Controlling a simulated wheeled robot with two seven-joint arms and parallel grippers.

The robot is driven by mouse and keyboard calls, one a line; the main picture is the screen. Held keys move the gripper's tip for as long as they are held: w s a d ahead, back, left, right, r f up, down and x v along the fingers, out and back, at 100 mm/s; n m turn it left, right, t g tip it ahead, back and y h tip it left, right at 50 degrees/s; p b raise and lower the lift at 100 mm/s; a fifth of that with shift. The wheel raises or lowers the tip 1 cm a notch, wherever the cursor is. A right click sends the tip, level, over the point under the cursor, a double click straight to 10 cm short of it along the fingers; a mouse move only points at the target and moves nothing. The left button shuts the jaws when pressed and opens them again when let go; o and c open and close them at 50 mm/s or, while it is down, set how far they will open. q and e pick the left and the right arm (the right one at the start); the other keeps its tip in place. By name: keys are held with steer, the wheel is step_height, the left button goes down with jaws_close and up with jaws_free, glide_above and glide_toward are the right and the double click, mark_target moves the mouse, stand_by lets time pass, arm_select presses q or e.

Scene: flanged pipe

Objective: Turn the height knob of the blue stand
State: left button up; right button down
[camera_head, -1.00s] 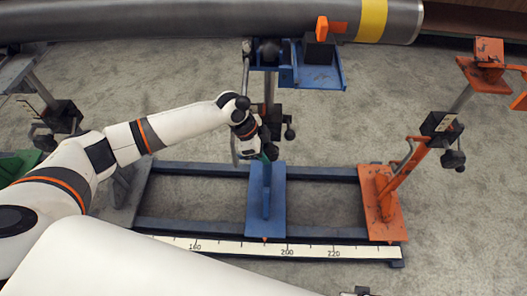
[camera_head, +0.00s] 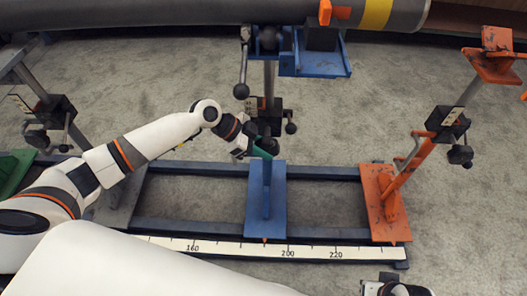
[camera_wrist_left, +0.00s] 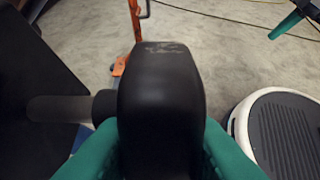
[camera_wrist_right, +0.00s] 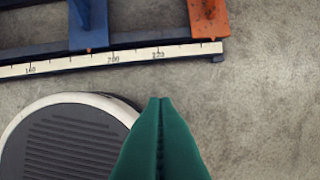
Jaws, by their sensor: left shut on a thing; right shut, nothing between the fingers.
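The blue stand (camera_head: 266,205) is upright in the middle of the rail frame in the head view. Its dark clamp block (camera_head: 266,105) sits partway up the post, with black knobs at its sides. My left gripper (camera_head: 262,147) reaches in from the left, just below the block. In the left wrist view its teal fingers (camera_wrist_left: 162,150) are shut on a black knob (camera_wrist_left: 162,95), which fills the view's middle; a dark shaft runs left from it. My right gripper (camera_head: 397,289) shows only partly at the bottom edge; in the right wrist view its fingers (camera_wrist_right: 160,102) are shut and empty.
A grey pipe (camera_head: 180,20) with a yellow band lies across the top above the blue stand. A lever (camera_head: 243,65) with a ball end hangs by the blue stand's head. An orange stand (camera_head: 383,205) is at right. A ruler strip (camera_head: 220,247) edges the frame. Carpet is clear between stands.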

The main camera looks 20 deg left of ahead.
arm_select(q)
steer(key=shift+f+h+b, duration=0.25)
steer(key=shift+h+b, duration=0.15)
steer(key=shift+b, duration=0.55)
arm_select(e)
steer(key=v, duration=0.5)
arm_select(q)
steer(key=shift+r+h+b, duration=0.1)
steer(key=shift+h+b, duration=0.4)
steer(key=shift+b, duration=0.15)
steer(key=shift+t+b, duration=0.3)
steer(key=shift+b, duration=0.05)
steer(key=shift+r+h, duration=0.1)
steer(key=shift+h, duration=0.2)
arm_select(e)
steer(key=shift+w+a+t+y, duration=0.15)
steer(key=shift+w+a+t, duration=0.1)
steer(key=shift+w+t, duration=0.45)
steer(key=shift+w+a+t+y, duration=0.15)
steer(key=shift+w+t, duration=0.3)
steer(key=shift+w, duration=0.45)
steer(key=shift+w+a+t+y, duration=0.1)
steer(key=shift+w+a+t, duration=0.2)
steer(key=shift+w+t, duration=0.4)
steer(key=shift+w, duration=0.1)
arm_select(q)
steer(key=o, duration=1)
